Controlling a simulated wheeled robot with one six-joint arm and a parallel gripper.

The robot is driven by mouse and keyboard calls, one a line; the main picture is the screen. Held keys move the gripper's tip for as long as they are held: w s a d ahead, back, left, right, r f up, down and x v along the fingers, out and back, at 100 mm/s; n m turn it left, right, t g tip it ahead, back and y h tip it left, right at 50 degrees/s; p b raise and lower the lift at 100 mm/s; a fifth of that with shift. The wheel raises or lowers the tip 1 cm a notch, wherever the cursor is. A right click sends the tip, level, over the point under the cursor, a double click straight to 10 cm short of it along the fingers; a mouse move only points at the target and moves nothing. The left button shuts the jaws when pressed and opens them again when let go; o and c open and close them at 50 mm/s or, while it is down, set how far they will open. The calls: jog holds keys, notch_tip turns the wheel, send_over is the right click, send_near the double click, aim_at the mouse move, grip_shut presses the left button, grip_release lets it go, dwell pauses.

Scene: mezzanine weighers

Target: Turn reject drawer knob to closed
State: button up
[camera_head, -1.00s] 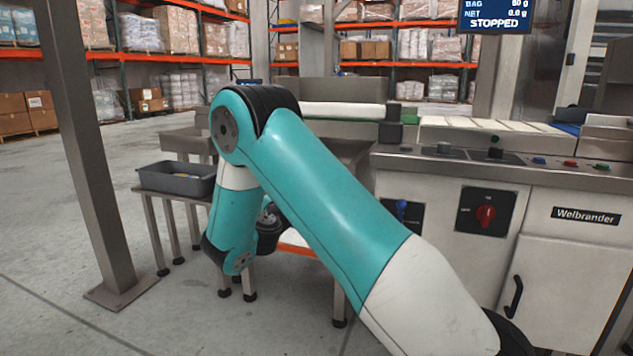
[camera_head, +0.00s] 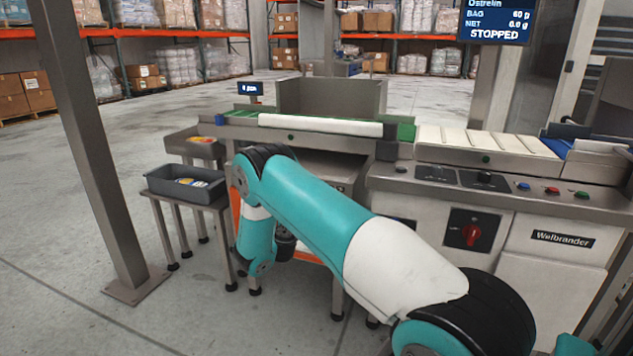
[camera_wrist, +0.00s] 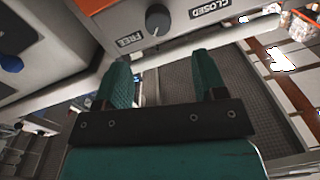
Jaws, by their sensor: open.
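The reject drawer knob (camera_wrist: 158,19) is a dark grey round knob on a light panel at the top of the wrist view. It sits between the labels FREE (camera_wrist: 130,40) and CLOSED (camera_wrist: 209,8), and a pale mark on it can be seen. My gripper (camera_wrist: 163,70) is open and empty, with its two green fingers spread below the knob in that view and apart from it. In the head view my teal and white arm hides the gripper's fingers and the knob.
A red rotary switch (camera_head: 471,233) is on the Welbrander cabinet (camera_head: 545,270) at right. A grey tray (camera_head: 187,186) stands on a small stand at left, beside a steel post (camera_head: 95,150). A blue knob (camera_wrist: 11,63) shows at the wrist view's left edge. Open floor lies at left.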

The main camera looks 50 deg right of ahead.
jog(key=x, duration=0.9)
jog(key=shift+s+d, duration=0.1)
jog(key=c, duration=0.9)
jog(key=shift+f, duration=0.1)
